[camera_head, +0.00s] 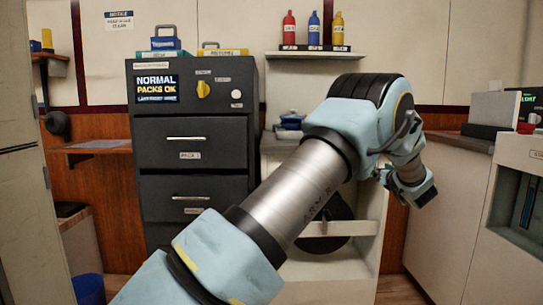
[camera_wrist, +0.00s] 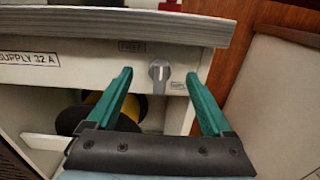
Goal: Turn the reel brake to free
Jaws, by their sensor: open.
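The reel brake looks to be the small grey knob (camera_wrist: 159,70) on the cream cabinet front in the wrist view, under the worktop edge. A pale mark shows on its face; its exact setting is hard to read. A small blurred label (camera_wrist: 131,46) sits above left of it, and another (camera_wrist: 178,86) sits to its right. My gripper (camera_wrist: 159,75) is open and empty, its two green fingers on either side of the knob in the picture. I cannot tell if they touch it. In the head view my arm hides the knob.
The worktop edge (camera_wrist: 120,24) overhangs the knob. Below left is a black and yellow reel (camera_wrist: 95,112), also partly seen behind my arm in the head view (camera_head: 325,240). A dark cabinet (camera_head: 195,155) with a yellow knob (camera_head: 203,89) stands left.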

